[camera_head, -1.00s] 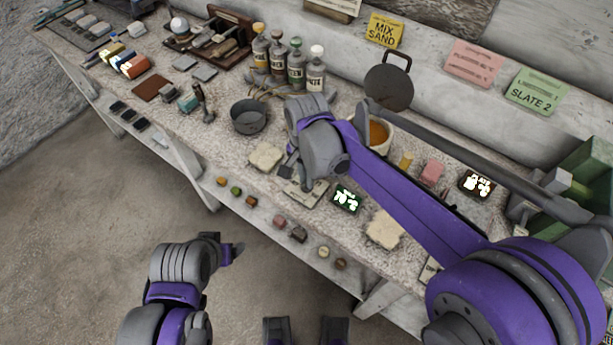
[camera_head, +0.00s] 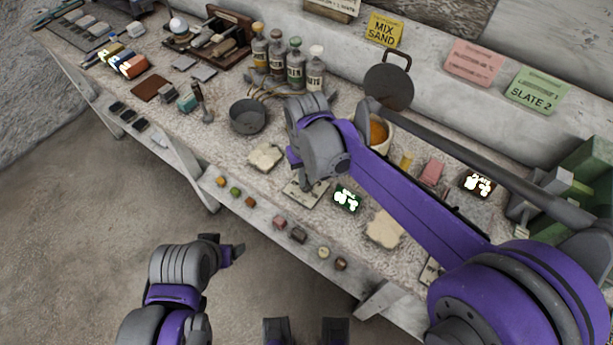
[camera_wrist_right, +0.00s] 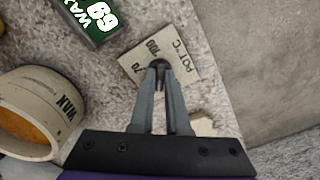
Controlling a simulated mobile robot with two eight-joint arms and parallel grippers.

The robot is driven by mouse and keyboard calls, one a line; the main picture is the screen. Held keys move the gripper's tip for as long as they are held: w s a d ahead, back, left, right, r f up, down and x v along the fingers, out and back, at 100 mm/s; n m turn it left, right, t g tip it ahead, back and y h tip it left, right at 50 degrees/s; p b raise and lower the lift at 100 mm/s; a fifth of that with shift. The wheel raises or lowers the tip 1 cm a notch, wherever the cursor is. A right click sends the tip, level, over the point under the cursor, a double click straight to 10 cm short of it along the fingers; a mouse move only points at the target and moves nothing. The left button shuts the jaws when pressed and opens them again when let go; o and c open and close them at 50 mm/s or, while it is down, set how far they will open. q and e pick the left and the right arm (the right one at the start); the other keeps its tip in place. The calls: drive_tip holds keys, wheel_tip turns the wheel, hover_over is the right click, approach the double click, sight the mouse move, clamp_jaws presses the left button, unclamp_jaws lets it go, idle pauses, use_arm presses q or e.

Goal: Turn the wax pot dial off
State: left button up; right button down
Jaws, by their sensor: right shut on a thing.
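The white wax pot (camera_head: 386,146) with orange wax stands behind my right forearm. In the right wrist view the pot (camera_wrist_right: 62,103) is at the left. The dial plate (camera_head: 297,196) lies on the bench, partly covered by my right wrist. In the right wrist view the plate (camera_wrist_right: 184,62) reads "POT °C" with 70 and 100. My right gripper (camera_wrist_right: 160,66) is shut on the dial knob, which its fingertips mostly hide. My left gripper (camera_head: 237,251) is off the bench's front.
A dark pan (camera_head: 248,116), bottles (camera_head: 296,65) and an upright lidded or round dark piece (camera_head: 389,86) stand farther back. Pale slabs (camera_head: 265,157) lie near the dial plate. Small coloured pieces (camera_head: 236,191) line a lower front ledge. The floor at left is clear.

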sight(307, 181)
drive_tip(key=n, duration=0.5)
drive_tip(key=shift+n, duration=2.5)
drive_tip(key=shift+w, duration=0.1)
drive_tip(key=c, duration=0.9)
unclamp_jaws()
wheel_tip(307, 181, up, 11)
drive_tip(key=shift+f, duration=0.1)
